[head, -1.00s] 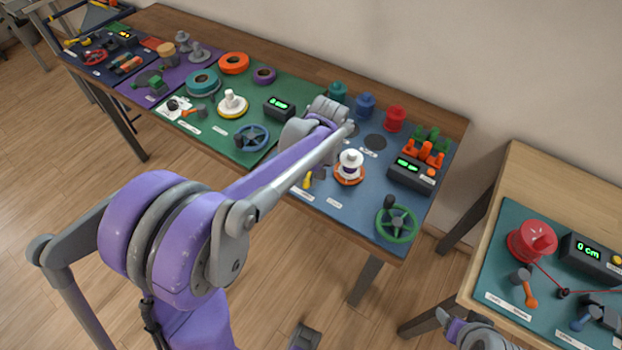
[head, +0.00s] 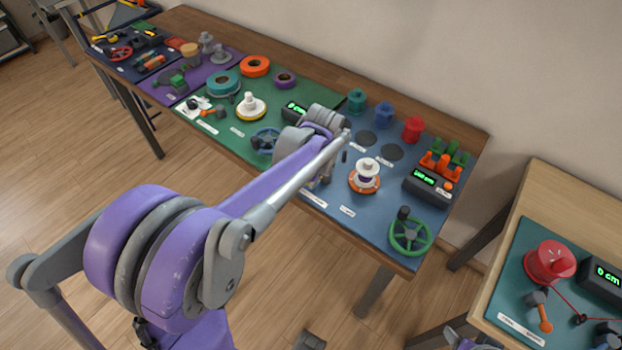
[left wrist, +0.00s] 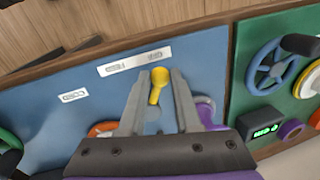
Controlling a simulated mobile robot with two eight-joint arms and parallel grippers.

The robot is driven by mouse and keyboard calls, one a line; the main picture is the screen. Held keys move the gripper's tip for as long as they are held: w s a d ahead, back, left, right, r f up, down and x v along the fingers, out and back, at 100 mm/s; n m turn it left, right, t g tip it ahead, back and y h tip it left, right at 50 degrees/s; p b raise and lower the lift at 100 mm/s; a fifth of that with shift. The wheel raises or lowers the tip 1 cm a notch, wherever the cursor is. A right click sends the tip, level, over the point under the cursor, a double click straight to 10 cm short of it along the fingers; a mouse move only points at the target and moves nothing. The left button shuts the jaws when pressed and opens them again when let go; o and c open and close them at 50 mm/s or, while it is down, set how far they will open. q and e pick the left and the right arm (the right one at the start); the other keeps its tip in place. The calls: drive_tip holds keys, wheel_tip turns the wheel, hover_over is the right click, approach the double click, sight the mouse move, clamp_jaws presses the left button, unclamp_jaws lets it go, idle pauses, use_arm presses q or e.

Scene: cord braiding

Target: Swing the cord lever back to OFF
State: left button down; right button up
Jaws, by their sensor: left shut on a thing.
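The cord lever is the yellow one (left wrist: 159,79) on the blue mat, with its round knob toward the mat's front edge. In the left wrist view my left gripper (left wrist: 160,88) is shut on it, one finger on each side. A white label strip (left wrist: 135,64) with small dark lettering lies just beyond the knob.
A white and orange spindle (head: 365,178) stands close right of my left gripper. A green handwheel (head: 410,234) and a dark counter box (head: 426,185) are further right. A blue handwheel (head: 265,139) is to the left. Red, blue and teal spools line the back.

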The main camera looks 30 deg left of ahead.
sight(313, 192)
use_arm(q)
drive_tip(key=shift+w+a+m, duration=0.15)
drive_tip(key=shift+a+m, duration=0.05)
drive_tip(key=shift+m, duration=0.2)
drive_tip(key=c, duration=0.6)
unclamp_jaws()
drive_tip(key=shift+c, duration=0.2)
wheel_tip(313, 192, up, 11)
drive_tip(key=d+p, duration=0.1)
drive_tip(key=d, duration=0.1)
drive_tip(key=shift+s+f, duration=0.15)
drive_tip(key=shift+s, duration=0.15)
